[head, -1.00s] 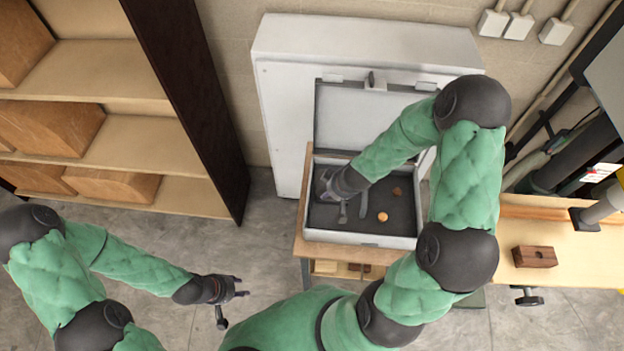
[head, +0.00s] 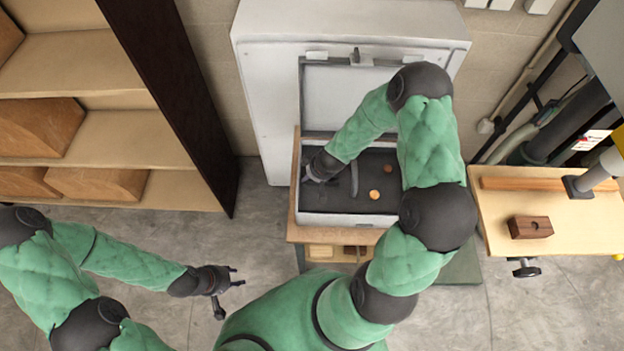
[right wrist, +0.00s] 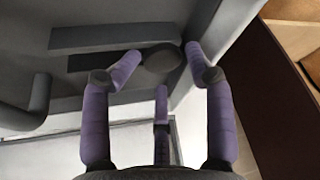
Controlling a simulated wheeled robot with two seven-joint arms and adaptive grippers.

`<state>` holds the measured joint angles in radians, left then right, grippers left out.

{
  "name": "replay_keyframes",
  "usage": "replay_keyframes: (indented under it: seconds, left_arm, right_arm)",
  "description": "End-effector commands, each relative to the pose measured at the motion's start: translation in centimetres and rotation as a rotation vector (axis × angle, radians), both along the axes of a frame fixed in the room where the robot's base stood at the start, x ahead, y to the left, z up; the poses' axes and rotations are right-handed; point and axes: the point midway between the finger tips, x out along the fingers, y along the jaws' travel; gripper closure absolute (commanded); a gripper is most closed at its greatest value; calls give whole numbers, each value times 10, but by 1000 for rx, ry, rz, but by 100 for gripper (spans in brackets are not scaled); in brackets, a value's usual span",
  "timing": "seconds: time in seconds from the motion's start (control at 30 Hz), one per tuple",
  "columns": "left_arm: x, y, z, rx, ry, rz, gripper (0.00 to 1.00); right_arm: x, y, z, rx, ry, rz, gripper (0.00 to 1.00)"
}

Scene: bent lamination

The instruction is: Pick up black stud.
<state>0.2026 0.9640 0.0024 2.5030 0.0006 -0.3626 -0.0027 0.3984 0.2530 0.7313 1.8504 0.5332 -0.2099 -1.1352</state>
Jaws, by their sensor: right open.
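A dark round piece, likely the black stud (right wrist: 160,60), lies near the wall of the open grey case (head: 345,219). In the right wrist view, my right gripper (right wrist: 164,66) is open, with purple fingers on both sides of the stud and a third finger below it in the picture. I cannot tell whether the fingers touch it. In the head view, my right gripper (head: 308,178) is inside the case at its left side and hides the stud. My left gripper (head: 240,276) is open and empty, above the floor left of the case.
The case stands on a small wooden table with its lid (head: 340,95) raised. Two copper-coloured pieces (head: 374,195) and a grey strip (head: 354,180) lie in it. A bent grey piece (right wrist: 25,105) is near the gripper. A shelf stands left, a workbench (head: 550,215) right.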

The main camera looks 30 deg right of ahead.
Motion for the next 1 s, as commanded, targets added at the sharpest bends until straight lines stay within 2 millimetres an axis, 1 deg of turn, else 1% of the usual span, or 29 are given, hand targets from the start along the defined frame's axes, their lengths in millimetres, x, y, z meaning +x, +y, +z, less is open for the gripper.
replay_keyframes:
  seconds: [0.03,0.1,0.33,0.4,0.43,0.83,1.0]
  left_arm:
    - [0,0,-3,0,0,0,60]
    - [0,0,-4,0,0,0,60]
    - [0,0,-3,0,0,0,60]
    - [0,0,-3,0,0,0,60]
    - [0,0,-3,0,0,0,60]
    - [0,0,-2,0,0,0,60]
    - [0,0,2,0,0,0,60]
  right_arm:
    - [-3,4,-11,6,12,6,50]
    - [-2,5,-14,7,13,6,50]
    - [-2,5,-13,7,13,6,50]
    - [-1,4,-13,7,12,6,66]
    - [-1,4,-13,6,12,5,68]
    - [-1,3,-11,5,10,4,69]
    - [0,3,-3,4,9,4,69]
